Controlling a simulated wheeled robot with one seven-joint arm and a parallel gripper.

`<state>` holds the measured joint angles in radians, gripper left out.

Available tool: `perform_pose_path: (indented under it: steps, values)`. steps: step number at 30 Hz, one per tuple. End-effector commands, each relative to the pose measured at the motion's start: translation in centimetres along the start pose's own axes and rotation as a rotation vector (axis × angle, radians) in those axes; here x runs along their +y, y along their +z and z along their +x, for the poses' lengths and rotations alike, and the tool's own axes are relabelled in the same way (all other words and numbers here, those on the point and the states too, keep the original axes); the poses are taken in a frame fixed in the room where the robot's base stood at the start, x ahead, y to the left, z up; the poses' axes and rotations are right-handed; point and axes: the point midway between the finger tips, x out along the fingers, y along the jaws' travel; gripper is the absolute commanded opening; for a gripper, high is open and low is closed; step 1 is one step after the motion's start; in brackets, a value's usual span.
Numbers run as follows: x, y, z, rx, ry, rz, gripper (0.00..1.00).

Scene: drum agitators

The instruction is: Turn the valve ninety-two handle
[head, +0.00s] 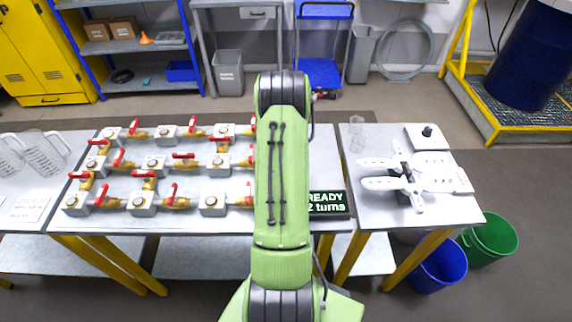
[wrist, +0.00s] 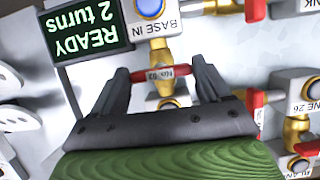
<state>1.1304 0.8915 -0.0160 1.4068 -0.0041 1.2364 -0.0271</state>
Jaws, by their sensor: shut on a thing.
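My gripper is shut on the handle's two ends. The handle sits on a brass valve body (wrist: 155,52), below a grey block (wrist: 150,14) marked BASE IN. In the head view my green arm hides this valve and my gripper.
A black display (head: 327,203) reads READY, 2 turns; it also shows in the wrist view (wrist: 85,30). Several other red-handled valves (head: 172,196) stand close by on the table (head: 120,222). White paddle parts (head: 395,184) lie on the right table.

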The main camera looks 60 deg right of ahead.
Motion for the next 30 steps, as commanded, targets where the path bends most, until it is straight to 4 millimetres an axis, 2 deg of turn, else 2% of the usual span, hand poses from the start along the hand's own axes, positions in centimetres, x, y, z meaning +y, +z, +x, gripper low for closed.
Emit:
perform_pose_path:
  steps: [10, 11, 15, 23, 26, 30]
  values:
    - [0.0, -0.1, -0.1, 0.004, -0.001, 0.006, 0.46]
    - [0.0, -0.1, -0.1, 0.004, 0.000, 0.006, 0.78]
    - [0.0, -0.1, -0.1, 0.003, 0.000, 0.005, 0.99]
    - [0.0, -0.1, -0.3, 0.003, 0.000, 0.004, 1.00]
    - [0.0, -0.1, -1.7, 0.006, 0.000, 0.004, 1.00]
    - [0.0, -0.1, -5.5, 0.009, 0.000, 0.004, 1.00]
